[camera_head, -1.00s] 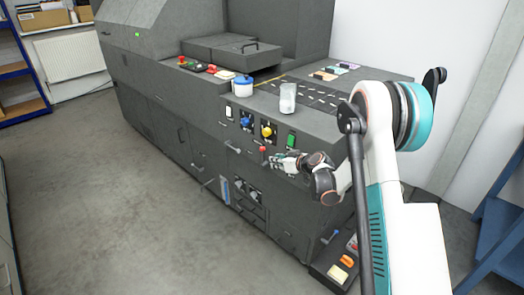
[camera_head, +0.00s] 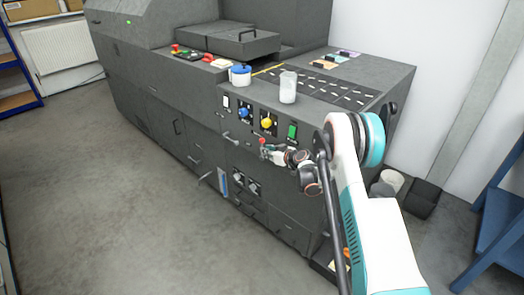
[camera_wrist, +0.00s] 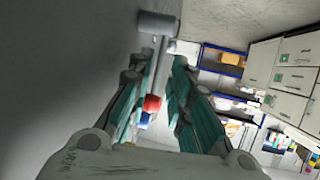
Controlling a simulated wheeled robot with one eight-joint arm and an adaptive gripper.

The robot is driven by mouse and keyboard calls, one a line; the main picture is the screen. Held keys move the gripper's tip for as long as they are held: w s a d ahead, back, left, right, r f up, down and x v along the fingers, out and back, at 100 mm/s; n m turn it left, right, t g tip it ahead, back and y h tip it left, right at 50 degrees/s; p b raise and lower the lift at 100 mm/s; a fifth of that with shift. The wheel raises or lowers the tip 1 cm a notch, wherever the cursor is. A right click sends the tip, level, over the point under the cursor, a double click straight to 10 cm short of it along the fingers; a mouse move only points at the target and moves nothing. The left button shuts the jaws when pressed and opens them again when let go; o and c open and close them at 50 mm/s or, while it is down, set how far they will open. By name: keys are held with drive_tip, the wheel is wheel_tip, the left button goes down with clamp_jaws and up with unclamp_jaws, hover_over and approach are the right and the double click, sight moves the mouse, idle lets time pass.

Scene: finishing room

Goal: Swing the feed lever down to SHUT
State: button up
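A lever with a thin grey rod and a red tip (camera_wrist: 152,103) shows in the wrist view, running from a grey round hub (camera_wrist: 158,22). Its red tip also shows in the head view (camera_head: 262,141) on the front of the dark grey machine. I take it for the feed lever; no label or SHUT mark is readable. My gripper (camera_wrist: 167,68) has its teal fingers on either side of the rod, with a gap between them. It looks open, and I cannot tell whether a finger touches the lever. In the head view my gripper (camera_head: 270,148) is at the red tip.
The machine front carries a blue knob (camera_head: 244,113), a yellow knob (camera_head: 267,122) and a green switch (camera_head: 292,131) above my gripper. Below are dark dials (camera_head: 253,187) and a handle (camera_head: 205,178). Floor to the left is free.

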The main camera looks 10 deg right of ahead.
drive_tip(key=w, duration=0.1)
drive_tip(key=w+a, duration=0.1)
drive_tip(key=w+b, duration=0.1)
drive_tip(key=shift+w+a, duration=0.35)
drive_tip(key=shift+a, duration=0.05)
drive_tip(key=shift+w+a+f+b, duration=0.15)
drive_tip(key=shift+w+f+b, duration=0.1)
drive_tip(key=shift+w+b, duration=0.15)
drive_tip(key=shift+c, duration=0.6)
clamp_jaws()
